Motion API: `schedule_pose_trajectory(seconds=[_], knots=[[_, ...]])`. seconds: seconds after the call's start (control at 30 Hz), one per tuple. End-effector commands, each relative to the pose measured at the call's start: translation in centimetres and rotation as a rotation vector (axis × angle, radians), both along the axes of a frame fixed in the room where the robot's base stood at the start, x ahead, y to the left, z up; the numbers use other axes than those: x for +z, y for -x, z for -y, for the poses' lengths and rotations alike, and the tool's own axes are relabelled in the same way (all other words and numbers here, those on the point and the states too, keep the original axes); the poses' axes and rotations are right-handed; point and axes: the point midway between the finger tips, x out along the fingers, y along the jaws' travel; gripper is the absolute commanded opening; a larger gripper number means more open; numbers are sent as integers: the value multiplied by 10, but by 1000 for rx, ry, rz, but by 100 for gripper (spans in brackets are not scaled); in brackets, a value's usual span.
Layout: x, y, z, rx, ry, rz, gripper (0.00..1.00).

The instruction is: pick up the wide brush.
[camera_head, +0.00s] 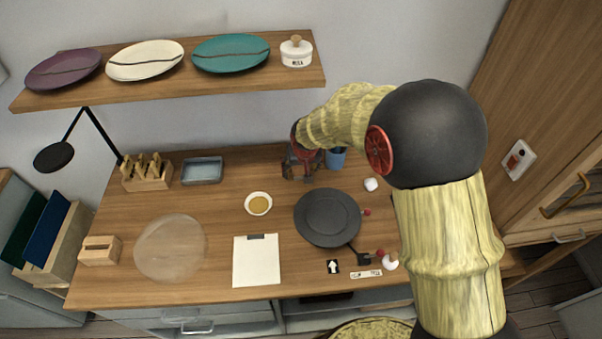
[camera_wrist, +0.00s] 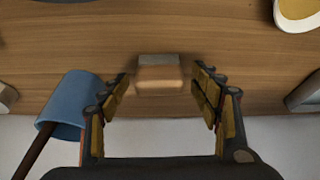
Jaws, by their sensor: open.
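My gripper (camera_head: 299,177) is open at the back of the table, left of the blue cup (camera_head: 336,157). In the wrist view, the open fingers (camera_wrist: 161,80) stand on either side of a small tan and brown block-shaped thing (camera_wrist: 159,76). It may be the wide brush, but its bristles cannot be made out. Gaps show between it and both fingers. In the head view my gripper hides it. The blue cup also shows in the wrist view (camera_wrist: 72,103), beside the left finger, with a dark stick leaning from it.
A small bowl with golden contents (camera_head: 258,203) and a dark round plate (camera_head: 328,217) are in front of my gripper. A grey tray (camera_head: 202,171) and a wooden rack (camera_head: 147,181) stand left. The wall is close behind, with a shelf (camera_head: 180,82) above.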

Motion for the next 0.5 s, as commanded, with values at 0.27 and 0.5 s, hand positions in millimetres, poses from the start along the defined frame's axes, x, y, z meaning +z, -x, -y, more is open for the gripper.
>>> schedule_pose_trajectory(seconds=[0.27, 0.5], knots=[[0, 0, 0, 0, 0, -1, 51], [0, 0, 0, 0, 0, -1, 38]])
